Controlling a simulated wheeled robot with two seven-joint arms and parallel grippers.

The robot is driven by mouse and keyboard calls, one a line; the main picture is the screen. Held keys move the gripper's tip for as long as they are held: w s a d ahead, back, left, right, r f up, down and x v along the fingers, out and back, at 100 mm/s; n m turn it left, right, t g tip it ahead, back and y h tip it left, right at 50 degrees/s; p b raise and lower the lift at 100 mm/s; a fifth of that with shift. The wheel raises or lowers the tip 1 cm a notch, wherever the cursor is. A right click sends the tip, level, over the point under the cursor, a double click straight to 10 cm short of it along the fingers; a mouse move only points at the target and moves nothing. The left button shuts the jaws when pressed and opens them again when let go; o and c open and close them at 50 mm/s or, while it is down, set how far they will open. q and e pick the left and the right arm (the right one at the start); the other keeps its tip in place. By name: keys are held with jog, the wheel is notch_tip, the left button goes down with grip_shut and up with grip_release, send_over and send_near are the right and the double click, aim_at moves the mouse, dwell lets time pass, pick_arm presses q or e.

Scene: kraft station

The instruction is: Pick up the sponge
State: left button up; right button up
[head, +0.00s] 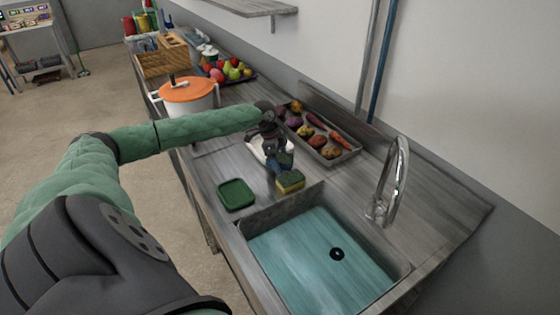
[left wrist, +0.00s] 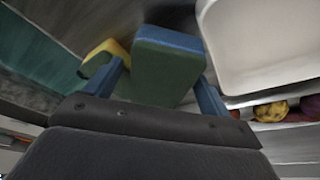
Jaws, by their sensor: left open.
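A yellow sponge with a green side (head: 290,183) lies on the counter by the sink's back edge. It also shows at the left in the left wrist view (left wrist: 103,57), partly behind one finger. A second sponge, green with a blue side (left wrist: 168,65), is between my left gripper's blue fingers in that view. In the head view this second sponge is small and hard to separate from the gripper. My left gripper (head: 281,163) is open and low over the counter, its fingers either side of the blue-green sponge. Contact cannot be told. My right gripper is not in view.
A white dish (head: 256,150) is close beside the gripper. A green square lid or tray (head: 236,195) lies left of the sponges. The sink (head: 300,250) with a tall tap (head: 393,180) is in front. A vegetable tray (head: 350,150) and an orange-lidded pot (head: 187,95) stand farther back.

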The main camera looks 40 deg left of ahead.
pick_arm(q)
jog(key=c, duration=1.1)
